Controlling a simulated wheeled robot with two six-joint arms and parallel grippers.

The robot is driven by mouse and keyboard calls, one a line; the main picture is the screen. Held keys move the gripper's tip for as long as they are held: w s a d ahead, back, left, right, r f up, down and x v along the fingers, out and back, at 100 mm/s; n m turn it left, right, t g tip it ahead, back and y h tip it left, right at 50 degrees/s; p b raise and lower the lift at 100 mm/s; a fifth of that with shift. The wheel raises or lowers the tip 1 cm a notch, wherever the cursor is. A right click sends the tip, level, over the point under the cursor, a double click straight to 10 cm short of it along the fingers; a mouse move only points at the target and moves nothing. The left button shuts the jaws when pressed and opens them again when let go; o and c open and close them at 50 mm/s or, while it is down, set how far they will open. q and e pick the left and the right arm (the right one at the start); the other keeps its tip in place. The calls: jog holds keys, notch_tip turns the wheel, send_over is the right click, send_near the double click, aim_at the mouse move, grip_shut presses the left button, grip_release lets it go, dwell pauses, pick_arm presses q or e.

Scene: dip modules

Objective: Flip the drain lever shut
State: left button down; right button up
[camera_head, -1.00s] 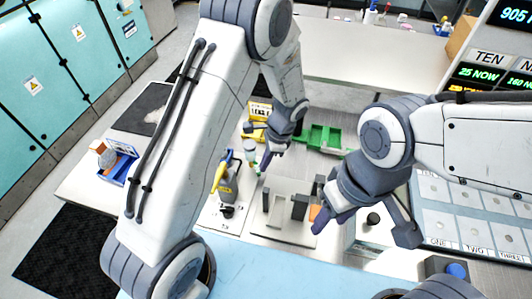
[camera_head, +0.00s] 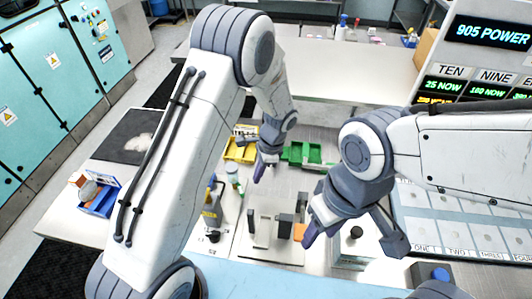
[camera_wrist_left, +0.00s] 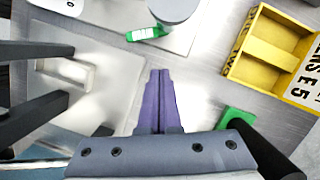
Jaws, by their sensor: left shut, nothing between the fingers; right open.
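A small cylinder with a green part stands left of my left gripper in the head view (camera_head: 233,176). The wrist view shows a grey cylinder (camera_wrist_left: 174,10) with a green labelled bar (camera_wrist_left: 147,33) at its base; I cannot tell whether this bar is the drain lever. My left gripper (camera_head: 258,178) is shut and empty, its purple fingers (camera_wrist_left: 157,75) pressed together and apart from the bar. My right gripper (camera_head: 309,238) is open, beside an orange block (camera_head: 299,232) at the metal stand; part of its jaw is hard to see.
A yellow bin (camera_wrist_left: 262,50) and green bins (camera_head: 304,154) stand behind. A metal plate with dark posts (camera_head: 284,226) lies between the arms. A yellow-handled device (camera_head: 211,212) stands left of it. A blue box (camera_head: 100,198) sits at the far left.

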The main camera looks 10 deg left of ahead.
pick_arm(q)
jog(key=b+v, duration=0.2)
jog(key=v, duration=0.8)
jog(key=shift+b, duration=0.4)
